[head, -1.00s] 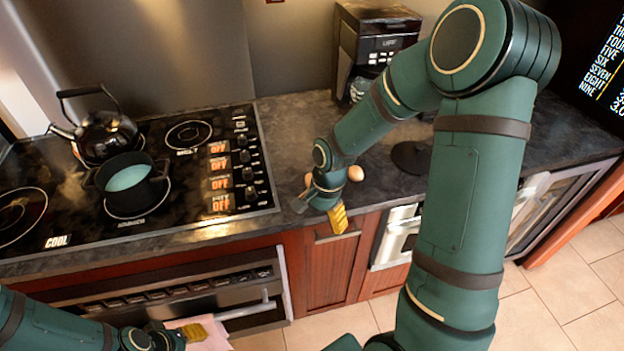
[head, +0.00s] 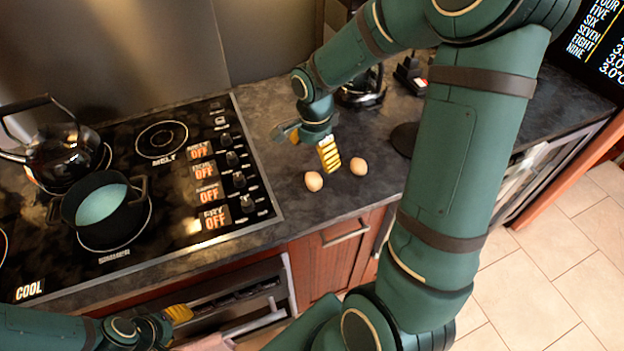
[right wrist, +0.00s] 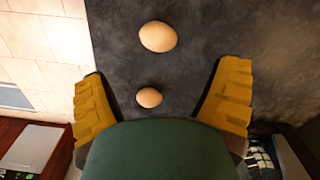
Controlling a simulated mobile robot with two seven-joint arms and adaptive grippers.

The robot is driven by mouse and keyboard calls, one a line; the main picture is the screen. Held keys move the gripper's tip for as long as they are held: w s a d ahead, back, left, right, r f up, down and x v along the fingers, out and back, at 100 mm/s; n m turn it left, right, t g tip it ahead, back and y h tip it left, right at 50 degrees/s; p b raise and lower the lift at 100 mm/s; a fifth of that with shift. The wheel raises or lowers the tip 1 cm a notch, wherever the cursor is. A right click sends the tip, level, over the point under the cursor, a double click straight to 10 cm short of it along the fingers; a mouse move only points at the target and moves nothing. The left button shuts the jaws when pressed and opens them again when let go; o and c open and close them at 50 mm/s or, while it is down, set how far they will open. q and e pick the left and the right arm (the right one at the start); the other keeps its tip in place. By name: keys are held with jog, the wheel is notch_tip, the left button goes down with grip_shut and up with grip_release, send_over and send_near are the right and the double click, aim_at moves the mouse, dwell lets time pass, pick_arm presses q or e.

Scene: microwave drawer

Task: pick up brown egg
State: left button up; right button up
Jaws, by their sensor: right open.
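Two light-brown eggs lie apart on the dark countertop (head: 268,112), a left egg (head: 313,181) and a right egg (head: 359,166); they look alike in colour. My right gripper (head: 328,154) is above the counter, just behind the eggs in the head view. In the right wrist view my right gripper (right wrist: 162,98) is open and empty, its yellow fingers wide apart. There a smaller-looking egg (right wrist: 149,97) shows between the fingers, and a larger-looking egg (right wrist: 158,36) lies beyond. My left gripper (head: 180,313) is low by the oven front; its opening is unclear.
A stove (head: 190,200) with a pot (head: 98,235) and a kettle (head: 45,140) is at left. A coffee maker with a glass carafe (head: 362,88) stands behind the eggs. The counter's front edge is close to the left egg.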

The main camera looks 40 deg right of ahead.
aim_at(314, 176)
notch_tip(314, 176, down, 4)
jog(key=shift+w+f, duration=0.1)
jog(key=shift+w, duration=0.05)
jog(key=shift+s+a+f+b, duration=0.15)
jog(key=shift+f+b, duration=0.3)
jog(key=shift+f, duration=2.25)
jog(key=c, duration=0.8)
